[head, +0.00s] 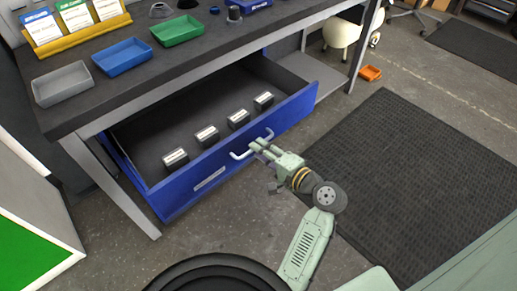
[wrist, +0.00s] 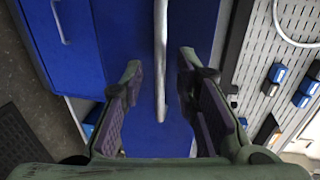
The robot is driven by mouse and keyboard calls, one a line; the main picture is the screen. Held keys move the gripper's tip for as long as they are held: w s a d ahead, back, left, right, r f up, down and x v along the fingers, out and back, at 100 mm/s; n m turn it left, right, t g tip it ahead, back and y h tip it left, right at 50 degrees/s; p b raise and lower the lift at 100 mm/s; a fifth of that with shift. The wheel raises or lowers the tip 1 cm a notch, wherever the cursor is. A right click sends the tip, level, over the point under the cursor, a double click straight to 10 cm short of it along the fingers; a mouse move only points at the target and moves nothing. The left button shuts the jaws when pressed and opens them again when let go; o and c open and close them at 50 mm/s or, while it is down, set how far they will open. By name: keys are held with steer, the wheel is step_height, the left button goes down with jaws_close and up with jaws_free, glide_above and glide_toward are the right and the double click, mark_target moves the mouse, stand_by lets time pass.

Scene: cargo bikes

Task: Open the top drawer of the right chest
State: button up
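A blue top drawer (head: 292,113) under the workbench is pulled well out in the head view. Several small dark boxes with white tops lie inside it. Its pale bar handle (head: 240,155) is on the front face. My gripper (head: 259,147) is at the middle of the handle. In the wrist view the handle (wrist: 161,40) runs between the two fingers of my gripper (wrist: 160,78), with a visible gap on each side. The fingers are open around the bar. Another blue front (wrist: 35,40) with a handle shows at the left. The chest body is mostly hidden.
The workbench (head: 190,70) carries grey, blue and green trays and a yellow rack. A white cabinet with a green panel (head: 30,250) stands at the left. A dark mat (head: 420,180) covers floor at the right.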

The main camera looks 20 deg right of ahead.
steer(key=v, duration=1)
steer(key=shift+s, duration=0.25)
steer(key=shift+d, duration=0.1)
